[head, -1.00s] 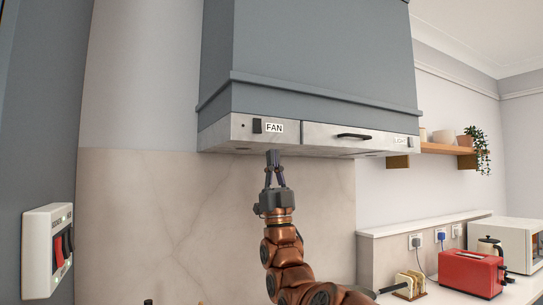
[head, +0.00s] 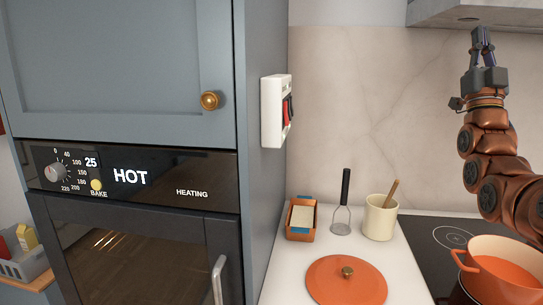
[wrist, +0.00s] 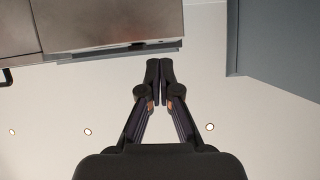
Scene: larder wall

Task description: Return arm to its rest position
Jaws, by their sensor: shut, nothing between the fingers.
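My gripper (head: 483,42) is at the upper right of the head view, at the end of my copper-coloured arm. It points upward, with its fingertips together and nothing between them. It is just below the underside of the grey cooker hood (head: 470,12), and I cannot tell the exact gap. In the wrist view my gripper (wrist: 159,68) also shows its dark fingers closed and empty, with the metal hood (wrist: 100,22) above and the ceiling behind.
An orange pot (head: 495,268) stands on the black hob (head: 425,237) below my arm. An orange lid (head: 346,283), a utensil crock (head: 380,218), a masher (head: 342,215) and a small box (head: 301,220) occupy the counter. A tall oven cabinet (head: 120,70) with a wall switch (head: 276,112) stands left.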

